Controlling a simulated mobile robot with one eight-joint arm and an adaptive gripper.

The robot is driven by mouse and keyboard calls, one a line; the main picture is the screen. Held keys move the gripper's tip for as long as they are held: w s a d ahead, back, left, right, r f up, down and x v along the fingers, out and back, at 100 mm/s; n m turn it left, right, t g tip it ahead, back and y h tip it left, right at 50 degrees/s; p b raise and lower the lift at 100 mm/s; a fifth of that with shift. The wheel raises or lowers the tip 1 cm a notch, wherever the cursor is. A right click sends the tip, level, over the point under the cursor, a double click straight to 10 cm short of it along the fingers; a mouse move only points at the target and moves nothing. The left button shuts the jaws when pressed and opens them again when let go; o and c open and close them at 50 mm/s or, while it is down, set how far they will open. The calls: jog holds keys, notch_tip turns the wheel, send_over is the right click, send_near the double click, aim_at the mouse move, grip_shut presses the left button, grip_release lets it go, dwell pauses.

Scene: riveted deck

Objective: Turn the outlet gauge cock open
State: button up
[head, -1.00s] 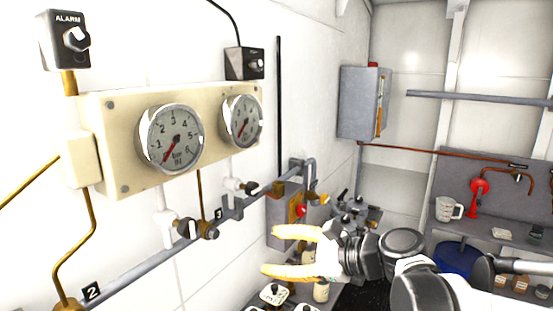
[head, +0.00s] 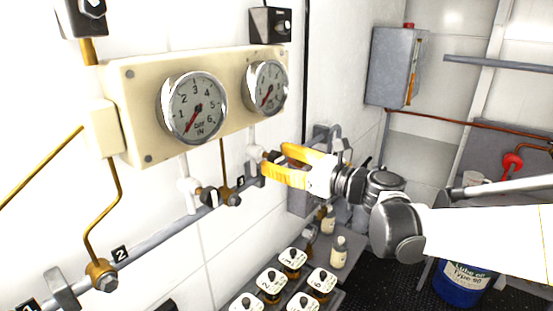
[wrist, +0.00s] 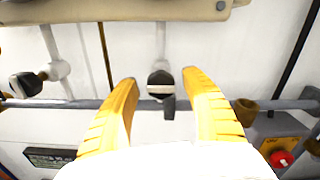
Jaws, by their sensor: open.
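The outlet gauge (head: 266,88) is the right-hand dial on the cream panel (head: 135,75). Its white stem (head: 253,138) drops to the outlet gauge cock, which my gripper largely covers in the head view. In the wrist view the cock's dark knob (wrist: 160,80) with a pale band shows between my fingertips. My gripper (head: 272,164) has yellow fingers, spread open, with one finger on each side of the knob in the wrist view (wrist: 160,84). I cannot tell whether either finger touches it.
The inlet gauge (head: 195,107) and its cock (head: 208,196) are to the left. A grey pipe (head: 160,236) runs along the wall behind. Numbered square-topped items (head: 271,284) and small bottles (head: 338,252) stand below. A red knob (wrist: 281,159) is at lower right in the wrist view.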

jog(key=shift+w+a, duration=0.1)
jog(key=shift+w, duration=0.05)
jog(key=c, duration=1.2)
